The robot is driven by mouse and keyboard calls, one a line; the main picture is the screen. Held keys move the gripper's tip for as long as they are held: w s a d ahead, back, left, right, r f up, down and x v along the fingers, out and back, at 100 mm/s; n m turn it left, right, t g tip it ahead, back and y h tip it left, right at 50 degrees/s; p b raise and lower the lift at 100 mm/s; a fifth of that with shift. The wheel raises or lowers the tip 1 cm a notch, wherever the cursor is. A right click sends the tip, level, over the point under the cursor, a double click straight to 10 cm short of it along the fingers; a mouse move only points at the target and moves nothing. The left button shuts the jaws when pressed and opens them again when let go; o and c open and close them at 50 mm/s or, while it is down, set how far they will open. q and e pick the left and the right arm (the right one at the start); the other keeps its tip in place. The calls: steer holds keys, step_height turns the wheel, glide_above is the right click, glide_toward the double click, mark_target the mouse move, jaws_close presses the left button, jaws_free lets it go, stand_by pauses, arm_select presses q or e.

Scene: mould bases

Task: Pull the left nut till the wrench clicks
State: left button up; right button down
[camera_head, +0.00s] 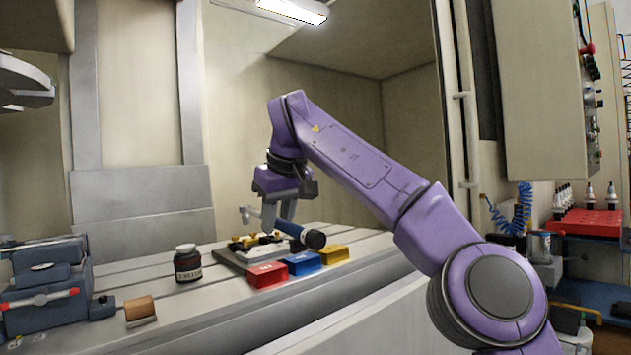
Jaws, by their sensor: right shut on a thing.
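My right gripper (284,212) reaches down over the machine bed and is shut on the wrench (291,230). The wrench has a blue grip with a black end pointing to the right and towards me. Its metal head is at the left, over the mould base (232,257), a dark flat plate with small brass-coloured parts on it. One brass-coloured part (237,243) is at the left of the plate. The nuts are too small to tell apart, and I cannot tell whether the wrench head sits on one. My left gripper is not in view.
Red (268,275), blue (302,263) and yellow (334,254) blocks stand in front of the plate. A dark labelled jar (187,263), a brown-topped block (140,309) and a blue-grey vise-like fixture (48,285) are at the left. The slotted bed (225,300) is clear in front.

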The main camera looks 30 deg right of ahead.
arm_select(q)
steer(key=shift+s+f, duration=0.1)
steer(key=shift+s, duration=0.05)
arm_select(e)
steer(key=shift+s+r, duration=0.1)
arm_select(q)
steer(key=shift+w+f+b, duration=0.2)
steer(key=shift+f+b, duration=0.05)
steer(key=shift+b, duration=0.05)
arm_select(e)
steer(key=shift+s+a+m, duration=0.15)
steer(key=shift+a+m, duration=0.25)
steer(key=shift+a, duration=0.05)
steer(key=shift+a, duration=0.15)
arm_select(q)
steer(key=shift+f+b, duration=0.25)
steer(key=shift+b, duration=0.05)
arm_select(e)
steer(key=shift+a+m+h, duration=0.3)
steer(key=shift+s, duration=0.1)
arm_select(q)
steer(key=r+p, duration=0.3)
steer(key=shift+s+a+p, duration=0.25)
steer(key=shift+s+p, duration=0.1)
steer(key=shift+p, duration=0.05)
arm_select(e)
steer(key=r, duration=0.4)
steer(key=shift+a, duration=0.4)
